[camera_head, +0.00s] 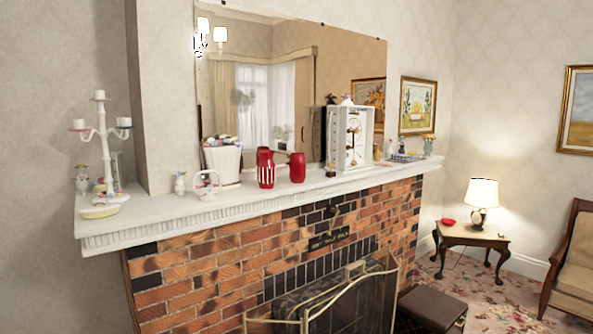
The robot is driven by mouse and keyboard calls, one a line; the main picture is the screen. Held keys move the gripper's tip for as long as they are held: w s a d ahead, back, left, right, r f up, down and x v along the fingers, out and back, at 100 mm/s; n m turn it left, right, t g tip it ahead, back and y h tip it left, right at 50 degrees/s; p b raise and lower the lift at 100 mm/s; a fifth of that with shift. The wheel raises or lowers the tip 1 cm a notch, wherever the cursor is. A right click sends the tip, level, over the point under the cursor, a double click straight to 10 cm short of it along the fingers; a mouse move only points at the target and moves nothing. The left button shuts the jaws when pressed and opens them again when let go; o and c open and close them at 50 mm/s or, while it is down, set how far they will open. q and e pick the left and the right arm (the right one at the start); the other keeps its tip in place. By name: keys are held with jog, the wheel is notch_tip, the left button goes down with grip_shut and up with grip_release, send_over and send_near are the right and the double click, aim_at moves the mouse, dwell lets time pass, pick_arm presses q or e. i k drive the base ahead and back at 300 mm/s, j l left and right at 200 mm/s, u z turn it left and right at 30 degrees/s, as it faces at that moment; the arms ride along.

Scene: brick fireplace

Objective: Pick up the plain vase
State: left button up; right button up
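The plain vase (297,168) is solid red and stands upright on the white mantel shelf (232,207) above the brick fireplace. A second red vase with white vertical stripes (265,175) stands just to its left, with a small gap between them. Neither of my grippers shows in the head view.
A white pot (223,162) and a small white basket (207,184) stand left of the vases. A white clock (351,138) stands to the right. A mirror (300,70) is behind. A candelabra (103,145) is at the left end. A metal fire screen (345,300) stands below.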

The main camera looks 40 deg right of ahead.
aim_at(298, 161)
jog(key=l+z, duration=0.15)
jog(key=z, duration=0.25)
jog(key=l+z, duration=0.15)
jog(key=z, duration=0.25)
jog(key=i+j, duration=0.05)
